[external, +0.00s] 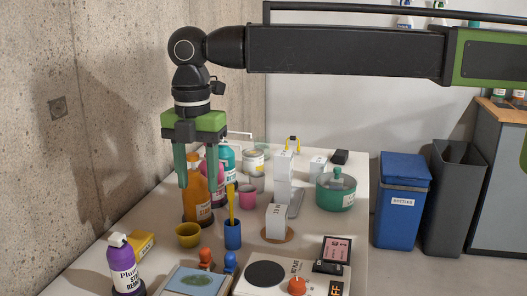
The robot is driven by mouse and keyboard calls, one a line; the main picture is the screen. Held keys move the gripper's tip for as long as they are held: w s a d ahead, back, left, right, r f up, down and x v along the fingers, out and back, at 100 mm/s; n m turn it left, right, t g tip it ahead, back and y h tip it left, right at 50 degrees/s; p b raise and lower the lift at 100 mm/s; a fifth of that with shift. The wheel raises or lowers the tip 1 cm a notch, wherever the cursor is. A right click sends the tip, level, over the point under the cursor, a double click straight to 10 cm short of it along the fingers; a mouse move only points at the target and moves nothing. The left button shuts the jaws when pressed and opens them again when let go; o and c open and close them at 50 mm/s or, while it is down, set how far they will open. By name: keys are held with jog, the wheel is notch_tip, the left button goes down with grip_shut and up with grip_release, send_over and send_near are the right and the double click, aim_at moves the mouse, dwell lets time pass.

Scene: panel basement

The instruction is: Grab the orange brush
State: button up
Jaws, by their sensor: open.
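A slim yellow-orange handle (231,204) stands almost upright in a blue cup (232,235) near the middle of the table; it is the most brush-like thing in view, but its lower end is hidden in the cup. A small orange object (206,257) stands farther forward beside a small blue one (230,262); I cannot tell whether it is a brush. My gripper (198,188) points down with its green fingers apart and empty. In the picture it is up and left of the blue cup, overlapping an orange bottle (197,207). I cannot tell its exact depth.
A yellow cup (188,235) stands left of the blue cup. A pink cup (247,197), white boxes (276,221) and a green pot (336,192) stand behind or right. A hot plate (270,274) and purple bottle (123,265) are at the front. A concrete wall (80,150) borders the left.

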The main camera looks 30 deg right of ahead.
aim_at(205, 249)
notch_tip(205, 249, down, 18)
jog(key=b, duration=1.7)
jog(key=shift+r+b, duration=0.1)
jog(key=shift+b, duration=0.3)
jog(key=shift+d+r, duration=0.1)
jog(key=shift+r, duration=0.1)
grip_shut()
